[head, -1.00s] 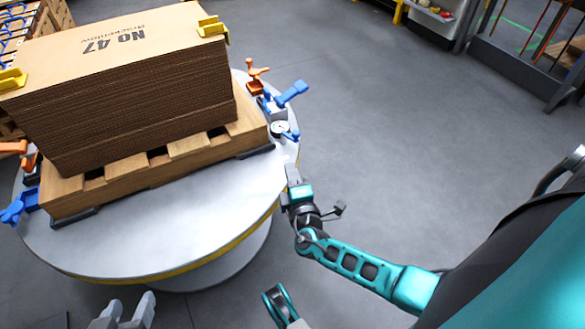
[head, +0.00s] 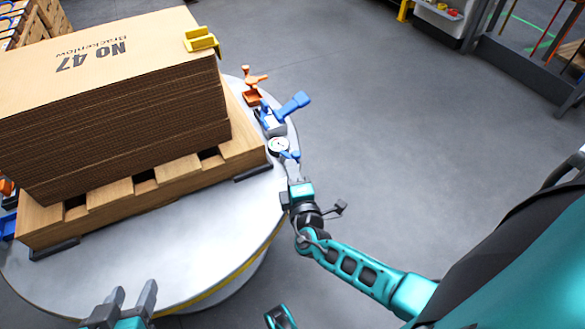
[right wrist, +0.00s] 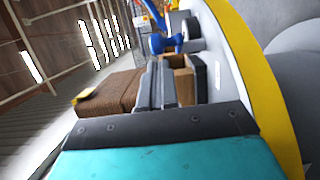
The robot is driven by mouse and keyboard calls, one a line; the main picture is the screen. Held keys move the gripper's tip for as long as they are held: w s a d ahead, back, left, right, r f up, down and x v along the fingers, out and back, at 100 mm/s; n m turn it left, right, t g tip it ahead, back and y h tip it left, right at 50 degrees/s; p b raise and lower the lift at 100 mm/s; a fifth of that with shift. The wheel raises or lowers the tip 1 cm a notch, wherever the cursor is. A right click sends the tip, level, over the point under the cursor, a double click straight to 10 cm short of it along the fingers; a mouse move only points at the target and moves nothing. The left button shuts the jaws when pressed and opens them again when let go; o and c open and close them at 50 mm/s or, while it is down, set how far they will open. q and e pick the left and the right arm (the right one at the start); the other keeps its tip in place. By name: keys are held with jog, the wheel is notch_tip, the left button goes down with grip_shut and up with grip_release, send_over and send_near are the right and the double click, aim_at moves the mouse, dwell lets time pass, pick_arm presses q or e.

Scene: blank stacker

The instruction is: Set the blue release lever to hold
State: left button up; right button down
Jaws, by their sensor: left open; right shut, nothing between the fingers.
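A blue lever (head: 293,105) with a broad paddle end sticks up and outward at the right rim of the round table. A smaller blue part (head: 291,155) sits just below a round gauge (head: 279,147). My right gripper (head: 294,170) is shut and empty, its tips close to that small part; contact cannot be told. In the right wrist view, the shut fingers (right wrist: 155,85) point toward blue parts (right wrist: 165,42) beyond them. My left gripper (head: 131,298) is open and empty at the bottom, over the table's near edge.
A wooden pallet (head: 105,198) with a tall cardboard stack (head: 125,105) fills the table (head: 190,225). An orange clamp (head: 252,88) stands beyond the blue lever. A yellow corner piece (head: 201,40) sits on the stack.

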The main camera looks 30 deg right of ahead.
jog(key=shift+w+d, duration=0.2)
jog(key=shift+d, duration=0.15)
jog(key=shift+d, duration=0.15)
dwell(0.3)
jog(key=shift+d+n+y, duration=0.1)
jog(key=shift+n+y, duration=0.2)
jog(key=shift+y, duration=0.1)
